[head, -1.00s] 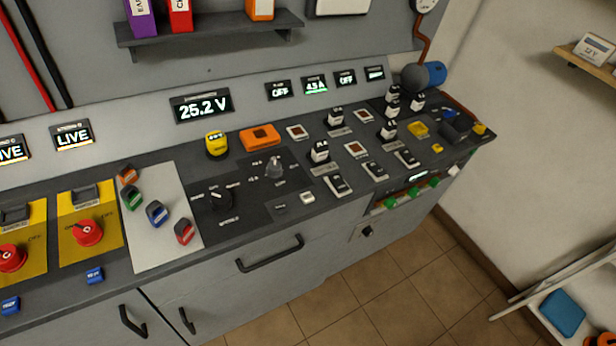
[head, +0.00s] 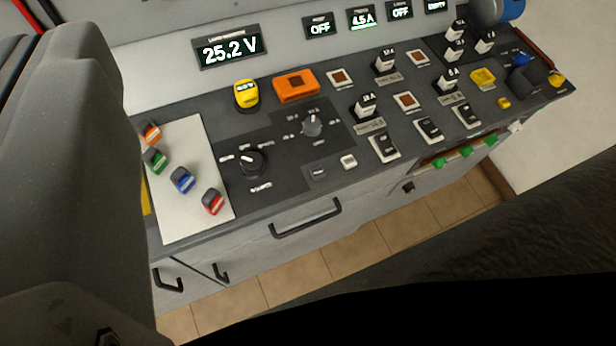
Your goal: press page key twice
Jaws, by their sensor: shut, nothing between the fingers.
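The dark control panel shows in the head view with two rotary knobs, a left knob (head: 250,162) and a right knob (head: 312,124). Below the right knob sit two small keys, a dark key (head: 317,173) and a white key (head: 348,161). Their labels are too small to read, so I cannot tell which one is the page key. A lit display (head: 230,48) above reads 25.2 V. My gripper's fingertips are not in view. Large dark parts of my own arm fill the left side and the lower right, and nothing of mine covers the two keys.
A yellow button (head: 246,94) and an orange block (head: 296,86) stand behind the knobs. Several black-and-white switches, such as one rocker (head: 384,146), stand close to the right. Coloured plugs sit on a pale plate (head: 190,211) at left. A drawer handle (head: 306,218) juts out below the counter edge.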

